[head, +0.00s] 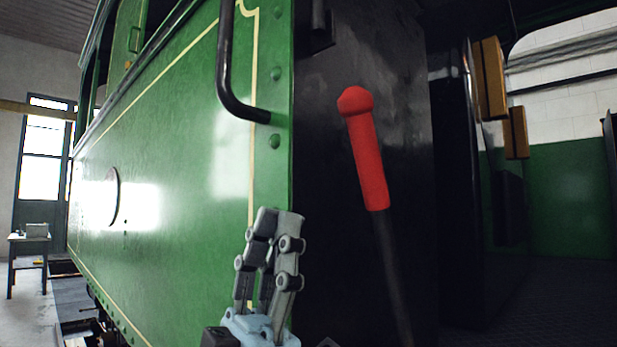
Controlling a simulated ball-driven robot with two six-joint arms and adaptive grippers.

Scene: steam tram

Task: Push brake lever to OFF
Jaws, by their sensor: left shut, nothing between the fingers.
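The brake lever (385,245) is a dark rod with a red handle (366,155) that ends in a knob at the top. It leans a little to the left in front of a dark panel of the tram, right of the green side wall. No OFF marking is visible, and the lever's lower end runs out of the picture. My left gripper (279,217) points upward in front of the green wall's edge, left of and below the red handle. It is shut and empty, apart from the lever in the picture.
The green tram side (180,170) fills the left, with a black handrail (228,70) above my left gripper. Wooden blocks (490,78) hang at the right. A small table (28,240) stands far left. The dark space right of the lever looks open.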

